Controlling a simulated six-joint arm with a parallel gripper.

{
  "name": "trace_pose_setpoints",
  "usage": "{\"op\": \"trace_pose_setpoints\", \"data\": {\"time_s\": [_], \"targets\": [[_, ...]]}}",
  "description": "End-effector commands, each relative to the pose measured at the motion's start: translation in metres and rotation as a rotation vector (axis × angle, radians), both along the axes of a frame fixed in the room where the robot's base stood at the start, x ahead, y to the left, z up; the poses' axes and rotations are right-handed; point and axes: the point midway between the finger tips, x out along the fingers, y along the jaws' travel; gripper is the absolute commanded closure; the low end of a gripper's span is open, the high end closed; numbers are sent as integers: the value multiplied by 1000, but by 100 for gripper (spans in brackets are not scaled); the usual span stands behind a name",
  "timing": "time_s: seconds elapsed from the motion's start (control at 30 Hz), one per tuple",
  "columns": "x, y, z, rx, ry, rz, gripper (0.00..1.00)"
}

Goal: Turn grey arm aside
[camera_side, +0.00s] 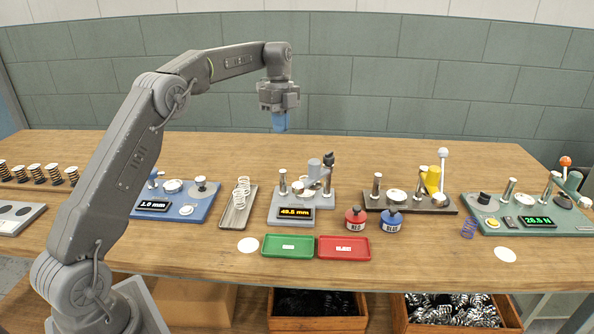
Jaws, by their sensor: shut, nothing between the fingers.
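My gripper (279,122) hangs high over the back of the wooden bench, with its blue fingers pointing down, shut and empty. Below it and a little to the right is a grey device (291,214) with a display reading 49.5 mm. On its right rear stand a grey cylinder (314,168) and a grey arm-like part (327,178) with a dark knob on top. That part looks like the grey arm, but its exact shape and angle are too small to tell. My gripper is well apart from it.
A blue device (180,211) and a tray with springs (228,212) stand left. Green (287,256) and red (344,258) trays lie in front.

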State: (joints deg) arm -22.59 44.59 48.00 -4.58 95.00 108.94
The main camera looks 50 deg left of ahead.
Motion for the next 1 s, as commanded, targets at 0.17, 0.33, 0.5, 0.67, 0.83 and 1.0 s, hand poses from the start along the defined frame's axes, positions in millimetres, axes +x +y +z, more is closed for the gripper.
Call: {"op": "trace_pose_setpoints", "data": {"time_s": [0.17, 0.33, 0.5, 0.67, 0.83, 1.0], "targets": [[-14, 14, 34, -250, -126, 104, 100], [-13, 10, -7, -255, -121, 98, 100], [-12, 8, -23, -252, -124, 97, 100], [-11, -1, -44, -252, -120, 96, 100], [-9, -14, -77, -254, -119, 95, 100], [-7, -27, -109, -253, -119, 95, 100]]}}
